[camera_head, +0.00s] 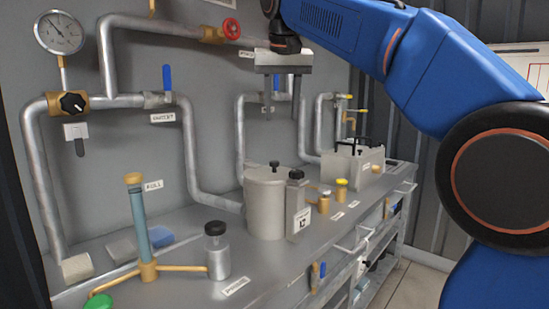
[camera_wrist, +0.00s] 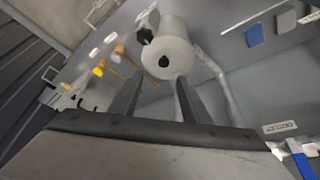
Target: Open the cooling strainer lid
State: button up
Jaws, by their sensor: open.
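A grey cylindrical vessel (camera_head: 265,208) stands upright on the bench in the head view. Its flat lid (camera_head: 262,174) carries a small black knob (camera_head: 274,163) and sits on it; it looks like the strainer, though no label naming it can be read. The vessel (camera_wrist: 168,30) and black knob (camera_wrist: 164,61) also show in the wrist view, ahead of the fingers. My gripper (camera_head: 282,100) is above the vessel, fingers pointing down, clear of the knob. In the wrist view my gripper (camera_wrist: 158,88) is open, with nothing between its fingers.
A grey bottle-like container (camera_head: 298,207) stands close against the vessel's right side. A box with black handles (camera_head: 353,163) is behind right. Pipes with a blue-handled valve (camera_head: 167,78) line the wall. A capped jar (camera_head: 217,252) and blue-green column (camera_head: 138,225) stand front left.

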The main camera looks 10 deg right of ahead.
aim_at(274, 162)
jog(key=x, duration=0.5)
jog(key=w+x, duration=0.1)
jog(key=x, duration=1)
jog(key=shift+w+a+r, duration=0.1)
jog(key=shift+w+a, duration=0.35)
grip_shut()
